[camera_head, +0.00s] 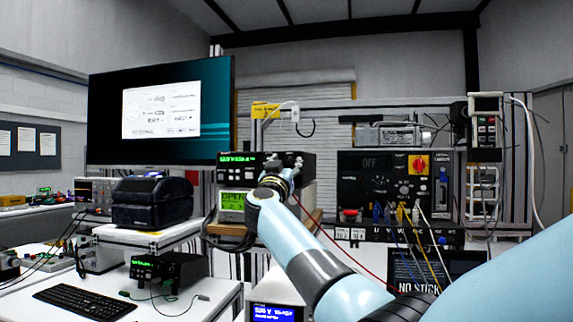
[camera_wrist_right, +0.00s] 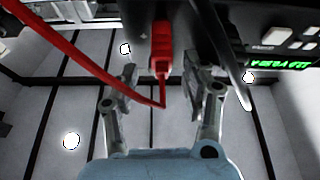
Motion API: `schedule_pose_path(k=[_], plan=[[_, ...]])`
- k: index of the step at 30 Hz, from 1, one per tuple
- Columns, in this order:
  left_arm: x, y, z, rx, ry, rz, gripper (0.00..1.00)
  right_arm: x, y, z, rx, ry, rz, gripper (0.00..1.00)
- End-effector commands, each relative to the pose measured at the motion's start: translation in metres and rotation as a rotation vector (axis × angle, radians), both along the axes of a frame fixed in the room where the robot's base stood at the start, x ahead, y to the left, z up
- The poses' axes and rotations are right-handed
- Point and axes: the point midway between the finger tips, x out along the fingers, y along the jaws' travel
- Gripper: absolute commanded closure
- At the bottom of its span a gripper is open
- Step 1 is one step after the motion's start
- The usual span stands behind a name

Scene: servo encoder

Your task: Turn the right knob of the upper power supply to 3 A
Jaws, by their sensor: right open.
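The upper power supply (camera_head: 238,157) is a black box with green digits, too small to read, on top of a stack in the middle of the head view. My right gripper (camera_head: 287,164) is in front of its right part and hides the right knob there. In the right wrist view, my right gripper (camera_wrist_right: 160,77) is open, with its two fingers apart. A red plug (camera_wrist_right: 161,45) and its red cable show between and beyond the fingers. Green digits (camera_wrist_right: 280,63) and pale buttons show at the right of that view. I cannot make out the knob. My left gripper is not in view.
A black panel with coloured cables (camera_head: 385,190) stands to the right. A monitor (camera_head: 160,110) and a black printer-like box (camera_head: 152,203) are left. A dark cable (camera_wrist_right: 232,65) hangs near the right finger.

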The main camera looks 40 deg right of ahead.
Motion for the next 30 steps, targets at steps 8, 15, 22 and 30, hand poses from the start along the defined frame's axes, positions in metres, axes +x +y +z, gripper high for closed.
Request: schedule_pose_path(k=[8,15,22,30], plan=[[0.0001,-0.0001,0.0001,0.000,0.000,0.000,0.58,0.0024,-0.0026,0.0014,0.000,0.000,0.001,0.53],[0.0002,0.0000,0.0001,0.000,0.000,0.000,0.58,0.0022,-0.0025,0.0013,0.000,0.000,0.001,0.78],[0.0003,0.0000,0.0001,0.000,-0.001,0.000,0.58,0.0022,-0.0024,0.0012,0.000,0.000,0.001,1.00],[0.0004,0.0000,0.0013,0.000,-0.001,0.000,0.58,0.0026,-0.0022,0.0010,0.023,-0.025,0.000,1.00]])
